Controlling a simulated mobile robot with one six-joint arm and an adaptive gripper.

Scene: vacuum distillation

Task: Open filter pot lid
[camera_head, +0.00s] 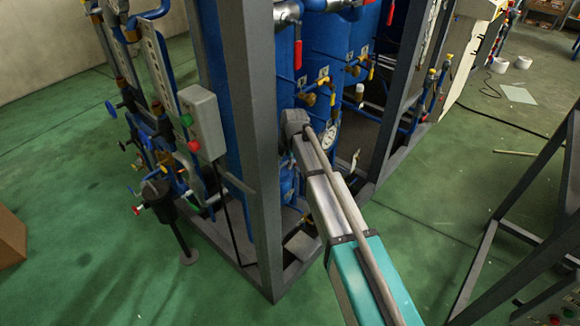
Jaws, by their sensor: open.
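A dark, pot-like body (160,203) stands on a thin post with a round foot at the left, outside the grey frame, among blue pipes and valves. It may be the filter pot, but I cannot tell for sure. Its top is small and crowded by fittings, so I cannot make out a lid or whether it is open. My teal and silver arm reaches from the bottom right up to the frame's near post. I do not see my gripper; its place relative to the pot cannot be told.
The grey frame's thick near post (255,150) stands left of my arm. Blue tanks (318,50) with valves fill the frame. A control box (203,122) with green and red buttons hangs at the left. Dark frame bars (510,270) stand at the right.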

